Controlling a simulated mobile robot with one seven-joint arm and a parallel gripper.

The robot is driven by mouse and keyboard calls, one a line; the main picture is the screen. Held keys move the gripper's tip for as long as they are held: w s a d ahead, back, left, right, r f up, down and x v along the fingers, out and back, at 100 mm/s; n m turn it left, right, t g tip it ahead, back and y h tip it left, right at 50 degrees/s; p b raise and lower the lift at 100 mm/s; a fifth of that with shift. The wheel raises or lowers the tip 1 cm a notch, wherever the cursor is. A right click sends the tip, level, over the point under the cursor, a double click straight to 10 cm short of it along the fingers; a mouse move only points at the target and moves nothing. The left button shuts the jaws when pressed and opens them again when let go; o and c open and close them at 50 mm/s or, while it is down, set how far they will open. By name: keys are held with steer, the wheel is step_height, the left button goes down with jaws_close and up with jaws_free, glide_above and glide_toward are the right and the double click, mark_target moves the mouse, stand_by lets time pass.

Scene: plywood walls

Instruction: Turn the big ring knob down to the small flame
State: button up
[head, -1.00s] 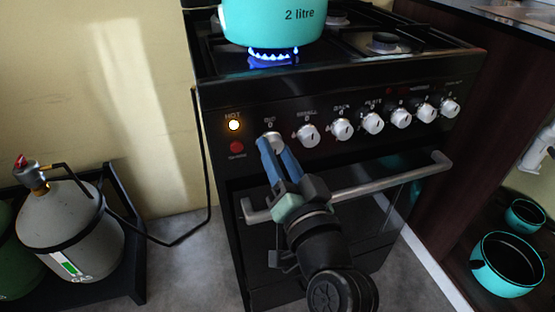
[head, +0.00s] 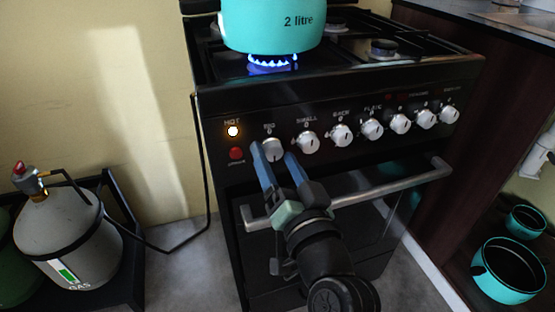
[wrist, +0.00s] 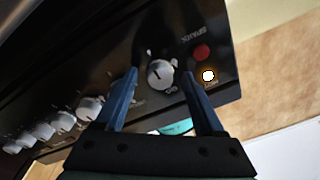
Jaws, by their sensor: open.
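The big ring knob (head: 271,149) is the leftmost silver knob on the stove's black front panel, under the label BIG. It also shows in the wrist view (wrist: 160,73), between and beyond my two blue fingers. My gripper (head: 273,150) is open, with one finger to each side of the knob; I cannot tell whether either touches it. A blue flame (head: 272,62) burns on the front left ring under a turquoise 2 litre pot (head: 270,25).
Several more knobs (head: 307,142) run to the right. A lit HOT lamp (head: 232,131) and red button (head: 236,154) sit left of the knob. The oven handle (head: 390,183) crosses below. A gas bottle (head: 65,235) stands at the left.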

steer(key=shift+s, duration=0.1)
steer(key=p+v, duration=0.1)
steer(key=v, duration=1.1)
steer(key=shift+s, duration=0.35)
steer(key=shift+d+f, duration=0.1)
steer(key=shift+d, duration=0.05)
